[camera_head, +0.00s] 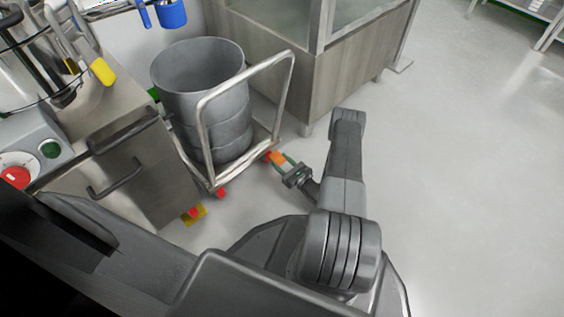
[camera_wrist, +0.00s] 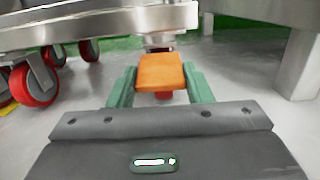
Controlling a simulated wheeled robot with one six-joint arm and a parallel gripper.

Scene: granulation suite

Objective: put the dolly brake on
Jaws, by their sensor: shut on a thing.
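The steel dolly (camera_head: 204,142) stands left of centre in the head view, with a tall tubular push handle and red wheels. Its orange brake pedal (camera_head: 277,157) sticks out low at the near right corner. In the wrist view the pedal (camera_wrist: 160,72) lies between my two green fingers, under the dolly's deck edge (camera_wrist: 110,20). My gripper (camera_head: 286,163) is low over the floor and shut on the pedal. It also shows in the wrist view (camera_wrist: 160,84). The wheel behind the pedal is mostly hidden; a bit of red shows below it.
A grey drum (camera_head: 200,85) stands on the dolly. A steel cabinet (camera_head: 135,170) is close on the left, and a wood-fronted cabinet (camera_head: 340,85) stands behind. Other red casters (camera_wrist: 36,85) show at left in the wrist view. The floor (camera_head: 470,170) on the right is clear.

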